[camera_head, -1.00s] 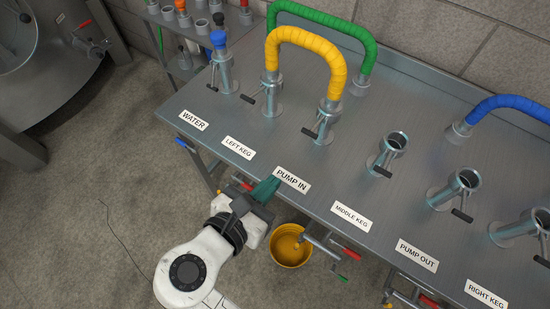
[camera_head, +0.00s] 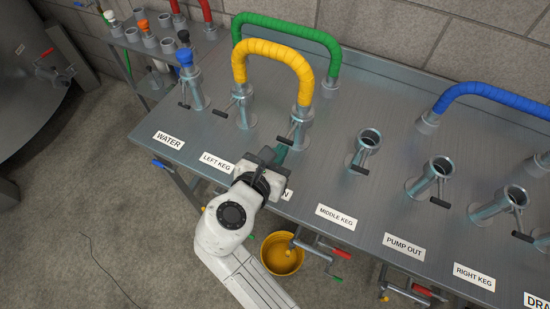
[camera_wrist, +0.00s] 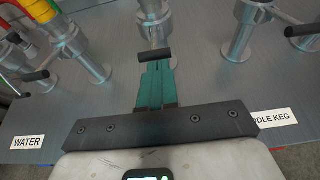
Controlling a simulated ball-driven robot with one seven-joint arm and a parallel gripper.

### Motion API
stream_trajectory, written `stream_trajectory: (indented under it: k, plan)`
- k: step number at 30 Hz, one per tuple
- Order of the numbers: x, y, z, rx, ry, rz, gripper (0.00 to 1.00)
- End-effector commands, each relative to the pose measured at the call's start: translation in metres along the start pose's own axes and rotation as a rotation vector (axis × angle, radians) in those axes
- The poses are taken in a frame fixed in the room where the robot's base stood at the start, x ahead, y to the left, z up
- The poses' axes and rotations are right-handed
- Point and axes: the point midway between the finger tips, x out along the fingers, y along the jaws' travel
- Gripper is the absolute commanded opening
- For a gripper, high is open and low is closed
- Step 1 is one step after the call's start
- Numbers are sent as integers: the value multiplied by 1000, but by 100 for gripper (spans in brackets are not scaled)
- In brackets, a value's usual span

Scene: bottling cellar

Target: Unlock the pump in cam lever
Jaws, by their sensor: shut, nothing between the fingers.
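The pump in port (camera_head: 303,122) is a steel stub with the right end of the yellow hose (camera_head: 272,47) on it. Its cam lever has a black handle (camera_head: 286,139), which also shows in the wrist view (camera_wrist: 155,55), lying crosswise in front of the port's stub (camera_wrist: 153,22). My gripper (camera_head: 282,153) is shut and empty, low over the table at the front of this port. In the wrist view its teal fingertips (camera_wrist: 155,68) are just short of the handle; I cannot tell whether they touch it. My gripper hides most of the PUMP IN label (camera_head: 287,194).
The left keg port (camera_head: 243,110) and middle keg port (camera_head: 362,155) flank it, each with its own lever. A green hose (camera_head: 290,25) arches behind. A yellow bucket (camera_head: 282,254) stands below the steel table's (camera_head: 330,180) front edge.

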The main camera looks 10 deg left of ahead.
Motion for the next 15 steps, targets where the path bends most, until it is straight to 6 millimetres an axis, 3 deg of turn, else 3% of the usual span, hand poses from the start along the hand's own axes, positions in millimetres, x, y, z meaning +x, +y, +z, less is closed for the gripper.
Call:
stream_trajectory:
  k: [15]
  plan:
    - [0,0,10,0,24,-2,0]
